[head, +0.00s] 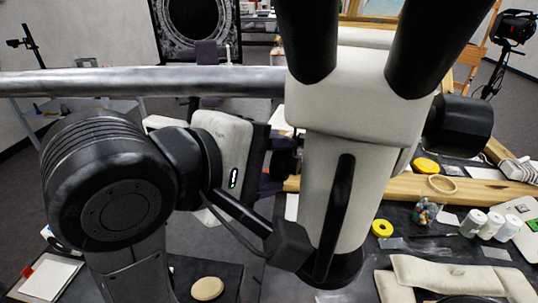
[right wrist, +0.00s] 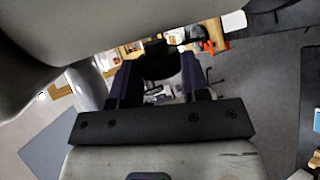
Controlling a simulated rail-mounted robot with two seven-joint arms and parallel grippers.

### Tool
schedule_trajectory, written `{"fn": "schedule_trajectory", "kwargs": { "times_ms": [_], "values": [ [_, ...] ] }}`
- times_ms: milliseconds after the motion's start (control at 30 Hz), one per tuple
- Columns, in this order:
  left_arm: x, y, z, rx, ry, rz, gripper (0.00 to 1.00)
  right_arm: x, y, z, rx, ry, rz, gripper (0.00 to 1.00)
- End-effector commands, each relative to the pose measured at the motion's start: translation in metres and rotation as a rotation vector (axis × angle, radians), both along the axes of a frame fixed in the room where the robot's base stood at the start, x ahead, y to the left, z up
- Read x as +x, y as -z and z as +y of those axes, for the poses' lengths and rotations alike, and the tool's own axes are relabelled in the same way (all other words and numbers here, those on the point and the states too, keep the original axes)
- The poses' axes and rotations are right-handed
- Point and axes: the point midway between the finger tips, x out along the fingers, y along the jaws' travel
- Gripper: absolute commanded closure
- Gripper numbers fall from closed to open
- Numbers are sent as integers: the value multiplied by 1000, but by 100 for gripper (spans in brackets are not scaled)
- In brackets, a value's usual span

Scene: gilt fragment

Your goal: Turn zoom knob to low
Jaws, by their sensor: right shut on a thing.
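The microscope (head: 345,170) stands in the centre of the head view, with a cream body and black eyepieces (head: 420,45). A black round knob (head: 460,125) sticks out from the right side of its head. The knob's markings cannot be seen. My left gripper is not in view.
A grey horizontal boom (head: 150,80) runs into the microscope head from the left. At right, the dark table holds yellow tape (head: 382,228), white bottles (head: 483,222) and a cream cushion (head: 440,275).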

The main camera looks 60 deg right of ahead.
Motion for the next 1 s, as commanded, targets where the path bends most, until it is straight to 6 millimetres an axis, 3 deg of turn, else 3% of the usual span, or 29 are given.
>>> {"fn": "schedule_trajectory", "kwargs": {
  "times_ms": [333, 867, 900, 1000],
  "values": [
    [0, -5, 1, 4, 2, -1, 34, 0, 0, -1, 137, 1, 21, 82],
    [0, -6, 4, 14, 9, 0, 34, 0, 0, -1, 159, 2, 25, 82],
    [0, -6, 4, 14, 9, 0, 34, 0, 0, -1, 159, 3, 24, 55],
    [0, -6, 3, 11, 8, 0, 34, 0, 0, -1, 158, 2, 24, 46]
  ]
}}
